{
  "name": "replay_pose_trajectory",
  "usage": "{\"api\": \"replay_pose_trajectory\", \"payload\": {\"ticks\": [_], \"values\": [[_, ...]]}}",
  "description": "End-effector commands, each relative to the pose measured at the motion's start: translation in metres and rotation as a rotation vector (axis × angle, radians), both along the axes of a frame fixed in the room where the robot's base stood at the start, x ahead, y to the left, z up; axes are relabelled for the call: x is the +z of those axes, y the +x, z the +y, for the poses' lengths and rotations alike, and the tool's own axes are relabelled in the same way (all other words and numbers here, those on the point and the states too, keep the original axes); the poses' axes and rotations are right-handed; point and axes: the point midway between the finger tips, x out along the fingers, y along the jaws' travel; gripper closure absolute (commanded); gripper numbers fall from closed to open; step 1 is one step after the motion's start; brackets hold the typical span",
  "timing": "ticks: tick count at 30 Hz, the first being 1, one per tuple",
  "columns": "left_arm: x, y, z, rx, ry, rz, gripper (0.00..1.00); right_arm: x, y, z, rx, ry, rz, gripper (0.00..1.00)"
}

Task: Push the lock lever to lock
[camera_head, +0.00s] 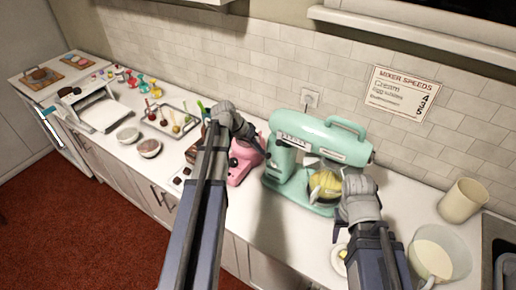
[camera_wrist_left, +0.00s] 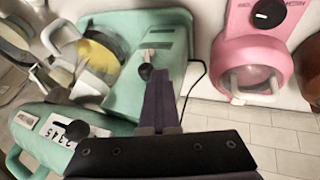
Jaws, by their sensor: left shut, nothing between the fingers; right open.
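The teal stand mixer (camera_head: 318,140) stands on the counter, with a bowl of yellow mixture (camera_head: 325,185) under its head. In the left wrist view, a black-knobbed lever (camera_wrist_left: 146,71) sits by a slot on the mixer's teal body (camera_wrist_left: 120,98). A second black knob (camera_wrist_left: 77,130) sits beside the number scale. My left gripper (camera_wrist_left: 158,74) is shut and empty, its tips close beside the first knob; contact is unclear. In the head view my left gripper (camera_head: 266,154) reaches the mixer's left side. My right gripper (camera_head: 342,187) is open beside the bowl; its fingers are partly hidden.
A pink appliance (camera_head: 242,160) stands just left of the mixer. A beige cup (camera_head: 463,200) and a jug of pale liquid (camera_head: 438,252) stand at right. Bowls, a tray (camera_head: 172,120) and small items fill the left counter. A cord runs to the wall socket (camera_head: 310,97).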

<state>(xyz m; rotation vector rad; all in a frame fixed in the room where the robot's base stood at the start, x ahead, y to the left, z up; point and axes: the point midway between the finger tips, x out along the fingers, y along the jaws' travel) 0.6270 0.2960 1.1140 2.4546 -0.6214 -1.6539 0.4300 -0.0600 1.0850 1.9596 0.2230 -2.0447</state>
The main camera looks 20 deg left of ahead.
Motion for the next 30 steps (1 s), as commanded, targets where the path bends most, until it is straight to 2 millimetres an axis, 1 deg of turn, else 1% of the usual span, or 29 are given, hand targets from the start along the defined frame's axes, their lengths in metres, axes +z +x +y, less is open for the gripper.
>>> {"api": "replay_pose_trajectory", "payload": {"ticks": [1, 5, 10, 18, 20, 30], "values": [[0.003, -0.002, -0.004, -0.003, 0.015, -0.001, 1.0, 0.005, 0.0, 0.0, -0.001, 0.0, 0.0, 0.5], [0.008, -0.003, -0.01, -0.006, 0.078, -0.011, 1.0, 0.013, 0.0, 0.0, -0.002, 0.001, 0.0, 0.5], [0.013, -0.006, -0.023, -0.008, 0.208, -0.029, 1.0, 0.025, 0.0, 0.0, -0.005, 0.001, 0.0, 0.5], [0.015, -0.008, -0.041, -0.007, 0.416, -0.059, 1.0, 0.03, 0.0, 0.0, -0.006, 0.001, 0.0, 0.5], [0.016, -0.007, -0.044, -0.006, 0.431, -0.062, 1.0, 0.03, 0.0, 0.0, -0.006, 0.001, 0.0, 0.5], [0.017, -0.006, -0.042, -0.002, 0.428, -0.06, 1.0, 0.032, 0.0, 0.0, -0.006, 0.001, 0.0, 0.5]]}}
